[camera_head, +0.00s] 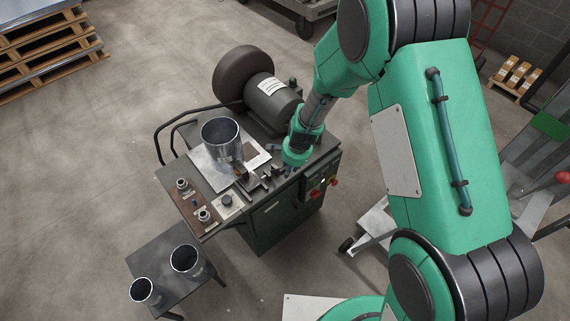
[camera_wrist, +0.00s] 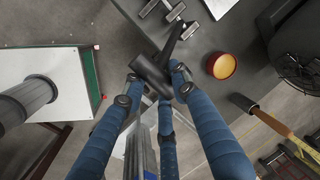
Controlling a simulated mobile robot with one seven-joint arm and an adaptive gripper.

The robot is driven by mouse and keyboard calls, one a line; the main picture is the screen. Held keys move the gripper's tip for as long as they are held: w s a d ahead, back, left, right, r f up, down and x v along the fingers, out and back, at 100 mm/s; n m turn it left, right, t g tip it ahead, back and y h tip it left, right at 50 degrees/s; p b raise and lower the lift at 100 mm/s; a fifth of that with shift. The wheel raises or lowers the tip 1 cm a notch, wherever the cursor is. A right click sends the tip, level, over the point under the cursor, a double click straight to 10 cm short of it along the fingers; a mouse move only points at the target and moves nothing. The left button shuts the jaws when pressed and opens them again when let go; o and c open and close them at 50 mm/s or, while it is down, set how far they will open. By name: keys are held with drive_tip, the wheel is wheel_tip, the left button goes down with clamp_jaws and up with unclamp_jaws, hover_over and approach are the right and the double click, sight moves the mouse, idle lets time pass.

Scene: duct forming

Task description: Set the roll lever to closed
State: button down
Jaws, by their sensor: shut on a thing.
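A black T-shaped lever (camera_wrist: 151,72), which looks like the roll lever, shows in the wrist view between my fingertips. My gripper (camera_wrist: 156,79) has blue fingers and is shut on this lever, with fingertips on either side of its bar. In the head view my gripper reaches down to the right side of the green machine (camera_head: 270,222); the fingers and lever are too small and partly covered there to tell apart. I cannot tell from the views whether the lever stands at closed.
A metal duct cylinder (camera_head: 221,141) stands on the machine top, left of my wrist. A dark motor (camera_head: 272,100) sits behind. Two more cylinders (camera_head: 186,260) (camera_head: 144,291) stand on a low table at front left.

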drive_tip(key=shift+s+d+f, duration=0.3)
drive_tip(key=shift+s+f, duration=0.35)
drive_tip(key=c, duration=1.4)
unclamp_jaws()
drive_tip(key=shift+f, duration=0.1)
drive_tip(key=shift+o, duration=0.2)
drive_tip(key=shift+a, duration=0.1)
drive_tip(key=v, duration=1.2)
drive_tip(key=shift+w, duration=0.35)
drive_tip(key=shift+r, duration=0.3)
